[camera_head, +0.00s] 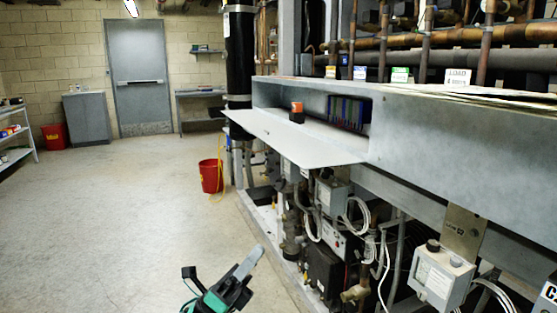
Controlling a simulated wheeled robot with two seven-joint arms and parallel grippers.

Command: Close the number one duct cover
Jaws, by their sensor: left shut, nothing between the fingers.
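The duct cover (292,140) is a flat grey panel, hinged low on the front of the long grey duct (450,130). It stands open, folded outward and almost level, so the compartment behind it shows. No number is readable on the cover. My left gripper (250,262) is low at the bottom centre, over the floor. It is shut and empty, well below and in front of the cover, not touching it. My right gripper is not in view.
In the open compartment are an orange-topped item (297,108) and a row of blue things (349,112). Below the duct are pipes, cables and grey boxes (440,277). A red bucket (211,176) stands by the rack. The floor to the left is clear.

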